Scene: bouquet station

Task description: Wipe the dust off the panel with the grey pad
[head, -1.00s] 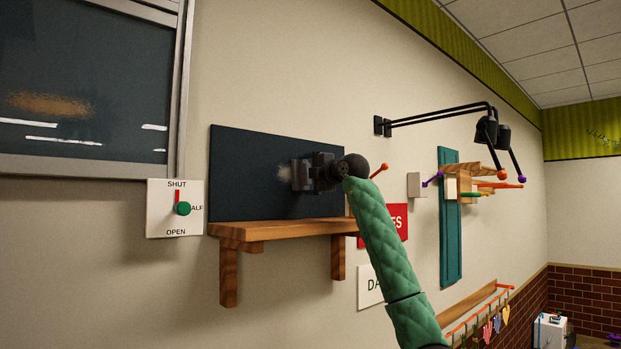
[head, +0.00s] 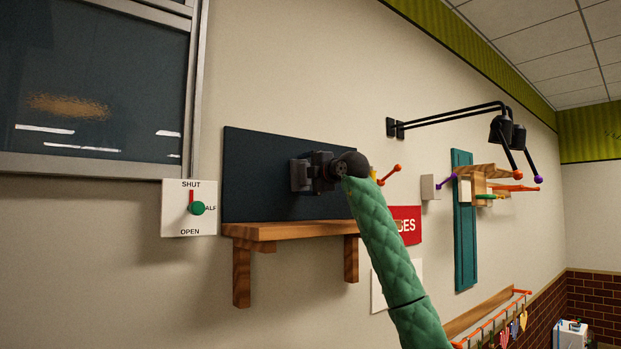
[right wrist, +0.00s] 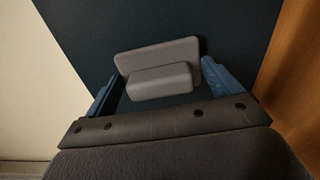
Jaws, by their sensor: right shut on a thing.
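The dark panel (head: 262,160) is mounted on the wall above a wooden shelf. My right gripper (head: 318,172) is in front of it, shut on the grey pad (head: 299,175). In the right wrist view the grey pad (right wrist: 150,62) has a flat plate and a block-like handle, which sits between the two blue fingers. The pad is against or very close to the panel; I cannot tell whether it touches. No dust shows on the visible part of the panel; the part behind the pad and gripper is hidden. My left gripper is not in view.
The wooden shelf (head: 270,231) juts out below the panel. A switch plate with a green knob (head: 198,208) is to its left, under a window (head: 95,85). A red sign (head: 408,222), a black wall arm (head: 450,118) and a teal board (head: 464,225) are to the right.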

